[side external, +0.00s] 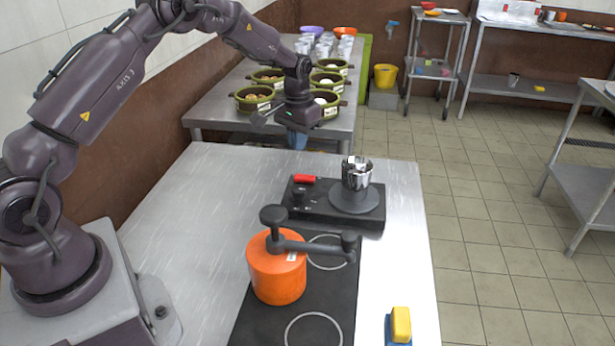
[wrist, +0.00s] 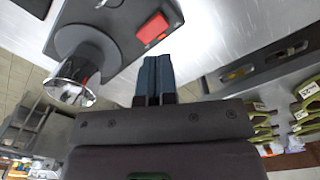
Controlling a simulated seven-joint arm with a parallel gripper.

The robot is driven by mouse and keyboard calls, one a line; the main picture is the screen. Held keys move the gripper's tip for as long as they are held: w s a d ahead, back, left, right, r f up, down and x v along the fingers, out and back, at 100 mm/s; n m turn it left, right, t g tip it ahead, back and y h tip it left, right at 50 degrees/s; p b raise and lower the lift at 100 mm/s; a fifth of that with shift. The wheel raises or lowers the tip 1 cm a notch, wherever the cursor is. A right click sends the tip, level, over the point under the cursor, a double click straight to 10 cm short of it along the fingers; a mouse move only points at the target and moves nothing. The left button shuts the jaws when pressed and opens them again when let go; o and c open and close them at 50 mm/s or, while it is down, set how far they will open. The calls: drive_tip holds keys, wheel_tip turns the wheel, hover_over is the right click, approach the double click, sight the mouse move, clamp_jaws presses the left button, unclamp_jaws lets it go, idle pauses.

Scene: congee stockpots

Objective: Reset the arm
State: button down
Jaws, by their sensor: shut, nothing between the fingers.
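My gripper (side external: 297,141) hangs in the air near the back edge of the metal table (side external: 190,215), fingers pointing down. In the wrist view its blue fingers (wrist: 154,72) are together with nothing between them. My arm arches over from the left of the table. The black appliance (side external: 318,206), with a red switch and a shiny metal cup (side external: 357,172) on its round base, stands to the gripper's front right. In the wrist view the cup (wrist: 75,85) is left of the fingers, apart from them.
An orange pot (side external: 276,272) with a dark handled top stands on the black cooktop (side external: 315,325). A yellow and blue sponge (side external: 400,326) lies at the front right. Several green pots (side external: 252,98) stand on the table behind. The table's left half is clear.

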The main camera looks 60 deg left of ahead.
drive_tip(key=shift+s+f, duration=0.15)
drive_tip(key=s+d+r+m+t, duration=0.1)
drive_tip(key=s+d+r+t, duration=0.1)
drive_tip(key=s+d+r, duration=0.3)
drive_tip(key=s+d+r+m+t, duration=0.1)
drive_tip(key=s+d+r, duration=0.4)
drive_tip(key=s+r, duration=0.5)
drive_tip(key=s+d+r+m+t, duration=0.1)
drive_tip(key=s+d+r, duration=0.4)
drive_tip(key=s, duration=0.9)
wheel_tip(320, 180, up, 2)
drive_tip(key=shift+d+r+t, duration=0.15)
drive_tip(key=shift+r+t, duration=0.1)
drive_tip(key=shift+t, duration=0.55)
drive_tip(key=shift+w, duration=0.1)
